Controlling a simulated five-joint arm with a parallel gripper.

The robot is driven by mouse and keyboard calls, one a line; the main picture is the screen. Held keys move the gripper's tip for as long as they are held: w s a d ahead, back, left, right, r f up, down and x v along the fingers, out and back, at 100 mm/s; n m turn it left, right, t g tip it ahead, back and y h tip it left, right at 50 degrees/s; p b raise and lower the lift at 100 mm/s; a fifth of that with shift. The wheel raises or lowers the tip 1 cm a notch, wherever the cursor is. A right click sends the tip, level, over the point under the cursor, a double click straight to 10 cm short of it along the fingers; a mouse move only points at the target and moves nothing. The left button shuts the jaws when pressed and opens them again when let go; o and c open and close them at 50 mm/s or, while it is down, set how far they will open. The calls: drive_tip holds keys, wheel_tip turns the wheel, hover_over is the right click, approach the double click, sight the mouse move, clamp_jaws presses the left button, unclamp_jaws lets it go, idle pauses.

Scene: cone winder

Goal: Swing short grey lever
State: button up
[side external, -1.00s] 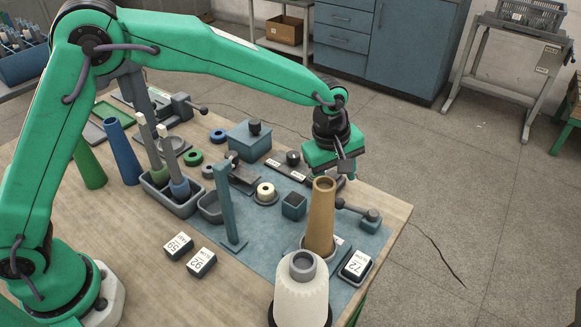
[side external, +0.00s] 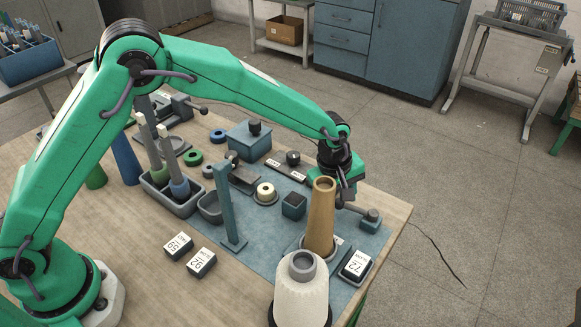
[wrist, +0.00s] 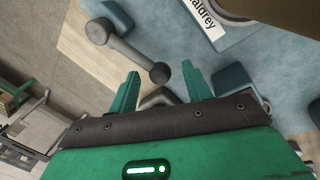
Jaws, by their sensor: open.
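The short grey lever (side external: 357,210) stands at the right edge of the blue mat, on a small grey-blue block (side external: 371,222). In the wrist view the lever (wrist: 130,50) runs from its pivot at upper left to a round knob just ahead of the gap between my fingers. My gripper (wrist: 160,84) is open and empty, with one green finger to each side of that knob. In the side view my gripper (side external: 346,198) is above the lever's free end, behind the tan cone, which partly hides it. Whether the fingers touch the knob I cannot tell.
The tall tan cone (side external: 321,215) stands close to my gripper on the left. A white yarn cone (side external: 302,290) and a labelled box (side external: 357,265) are in front. The table's right edge is near the lever.

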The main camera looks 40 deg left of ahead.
drive_tip(key=shift+f, duration=0.15)
clamp_jaws()
drive_tip(key=shift+w+m, duration=1.1)
drive_tip(key=shift+m, duration=0.5)
unclamp_jaws()
